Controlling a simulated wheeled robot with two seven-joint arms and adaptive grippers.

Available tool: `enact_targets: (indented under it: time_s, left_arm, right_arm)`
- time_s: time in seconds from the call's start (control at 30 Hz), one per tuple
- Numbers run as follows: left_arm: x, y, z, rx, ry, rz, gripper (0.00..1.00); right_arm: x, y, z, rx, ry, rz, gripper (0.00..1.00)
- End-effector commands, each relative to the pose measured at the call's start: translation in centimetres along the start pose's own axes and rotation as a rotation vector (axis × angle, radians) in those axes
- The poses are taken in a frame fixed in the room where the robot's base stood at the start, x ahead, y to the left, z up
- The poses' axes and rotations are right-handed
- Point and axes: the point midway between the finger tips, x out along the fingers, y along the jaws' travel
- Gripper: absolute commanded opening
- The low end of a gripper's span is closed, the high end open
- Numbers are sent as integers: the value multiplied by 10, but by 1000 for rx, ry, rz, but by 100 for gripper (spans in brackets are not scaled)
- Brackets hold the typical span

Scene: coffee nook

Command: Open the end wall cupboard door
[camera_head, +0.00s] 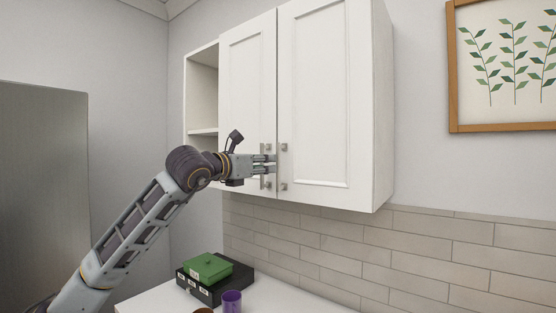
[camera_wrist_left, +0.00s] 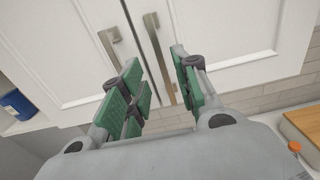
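The white wall cupboard has two shut panel doors, a left door (camera_head: 248,95) and a wider-looking right door (camera_head: 325,95). Each has a short metal bar handle by the middle seam. The right door's handle (camera_head: 284,168) also shows in the left wrist view (camera_wrist_left: 153,38), lying between the fingers. The left door's handle (camera_wrist_left: 109,38) is outside the fingers, to the left. My left gripper (camera_head: 271,163) is at the handles; its green-padded fingers (camera_wrist_left: 160,88) are apart. I cannot tell whether either finger touches the handle. My right gripper is not in view.
An open shelf (camera_head: 202,90) adjoins the doors on the left. Below, a counter (camera_head: 150,302) holds a green box (camera_head: 207,268) on a black box (camera_head: 222,288) and a purple cup (camera_head: 232,301). A framed plant picture (camera_head: 452,70) hangs right. The space before the right door is clear.

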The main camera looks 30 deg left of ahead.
Motion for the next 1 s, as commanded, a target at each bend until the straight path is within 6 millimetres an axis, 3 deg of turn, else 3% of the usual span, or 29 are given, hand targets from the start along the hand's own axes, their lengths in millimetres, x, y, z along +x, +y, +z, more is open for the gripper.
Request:
enact_targets:
  time_s: [0.6,1.0]
  left_arm:
    - [57,-1,3,-2,0,-2,31]
    - [72,-1,0,1,0,-1,31]
  right_arm:
    - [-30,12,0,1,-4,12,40]
    - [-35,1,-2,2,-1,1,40]
